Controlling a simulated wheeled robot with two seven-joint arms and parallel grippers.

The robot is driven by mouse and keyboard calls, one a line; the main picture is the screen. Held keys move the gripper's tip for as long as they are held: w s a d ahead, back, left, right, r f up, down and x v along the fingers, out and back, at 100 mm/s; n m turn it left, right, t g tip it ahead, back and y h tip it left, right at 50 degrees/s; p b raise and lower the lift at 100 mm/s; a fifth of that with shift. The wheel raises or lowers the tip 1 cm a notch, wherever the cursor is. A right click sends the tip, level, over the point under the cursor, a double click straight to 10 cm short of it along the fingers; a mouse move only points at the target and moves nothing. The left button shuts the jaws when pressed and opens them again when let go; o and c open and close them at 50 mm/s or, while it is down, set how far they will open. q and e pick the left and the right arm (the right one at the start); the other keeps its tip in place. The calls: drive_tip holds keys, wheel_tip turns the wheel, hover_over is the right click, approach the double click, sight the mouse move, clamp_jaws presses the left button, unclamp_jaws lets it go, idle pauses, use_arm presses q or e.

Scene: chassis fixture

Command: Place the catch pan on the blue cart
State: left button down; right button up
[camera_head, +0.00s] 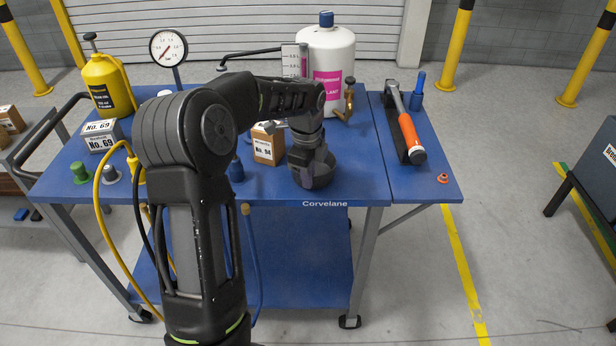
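The blue cart (345,185) stands in front of me, its top crowded with items and marked "Corvelane" on the front edge. My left arm rises from the lower middle and bends over the cart. My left gripper (307,152) points down near the front edge, right of the middle. A dark, round, bowl-like thing, probably the catch pan (318,178), is directly under it, at or just above the cart top. The fingers merge with its dark shape, so I cannot see whether they grip it. My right gripper is not in view.
A white tank (327,60), yellow jug (104,85), gauge (168,48), and boxes (267,147) stand on the cart. An orange-handled hammer (407,130) lies on the right leaf (432,172). The lower shelf (300,250) looks mostly bare. Yellow posts stand behind.

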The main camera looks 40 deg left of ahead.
use_arm(q)
drive_tip(key=c, duration=1.7)
unclamp_jaws()
drive_tip(key=shift+f, duration=0.1)
drive_tip(key=r, duration=0.8)
drive_tip(key=s+r, duration=0.1)
drive_tip(key=r, duration=0.3)
drive_tip(key=shift+d+r, duration=0.2)
drive_tip(key=shift+d, duration=0.05)
drive_tip(key=shift+f, duration=0.1)
